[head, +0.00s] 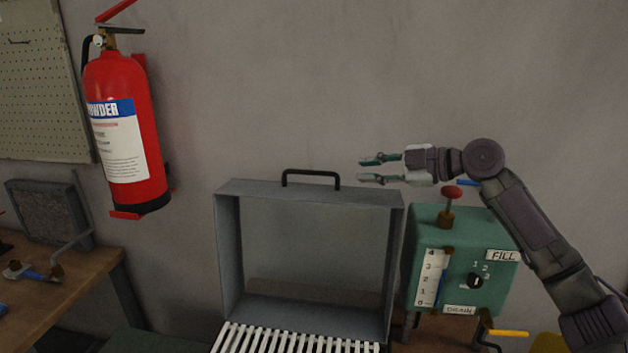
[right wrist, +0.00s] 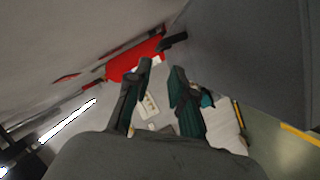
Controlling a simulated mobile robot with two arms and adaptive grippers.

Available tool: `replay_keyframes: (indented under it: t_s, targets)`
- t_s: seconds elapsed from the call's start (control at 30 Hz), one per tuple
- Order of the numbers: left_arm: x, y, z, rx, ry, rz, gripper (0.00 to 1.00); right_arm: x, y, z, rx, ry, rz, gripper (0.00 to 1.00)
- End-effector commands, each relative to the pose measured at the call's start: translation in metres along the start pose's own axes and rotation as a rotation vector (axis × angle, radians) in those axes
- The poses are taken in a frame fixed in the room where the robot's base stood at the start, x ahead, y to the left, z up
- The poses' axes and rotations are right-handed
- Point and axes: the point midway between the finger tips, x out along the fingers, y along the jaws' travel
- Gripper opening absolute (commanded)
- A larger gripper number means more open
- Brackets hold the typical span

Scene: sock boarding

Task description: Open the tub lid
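The grey tub lid (head: 228,250) stands upright, like a shallow box frame, behind a row of white slats (head: 290,341). Its black handle (head: 311,173) is on the top edge. The tub below is mostly cut off by the bottom of the head view. My right gripper (head: 368,169) is open and empty, to the right of the handle and apart from it, fingers pointing left. In the right wrist view the open fingers (right wrist: 162,69) have nothing between them; a dark handle-like piece (right wrist: 173,42) on a grey panel (right wrist: 255,50) lies beyond them. My left gripper is out of view.
A green control box (head: 450,262) with a red knob (head: 452,192) stands right of the lid, under my right arm. A red fire extinguisher (head: 122,115) hangs on the wall at left. A wooden bench (head: 65,292) is at lower left. The wall above the lid is bare.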

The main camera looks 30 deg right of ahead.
Motion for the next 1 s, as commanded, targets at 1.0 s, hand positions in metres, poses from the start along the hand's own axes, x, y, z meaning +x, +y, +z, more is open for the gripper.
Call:
replay_keyframes:
  t_s: [1.0]
  targets:
    - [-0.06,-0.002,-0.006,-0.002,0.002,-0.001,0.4,0.136,0.0,-0.001,-0.001,0.0,0.0,0.23]
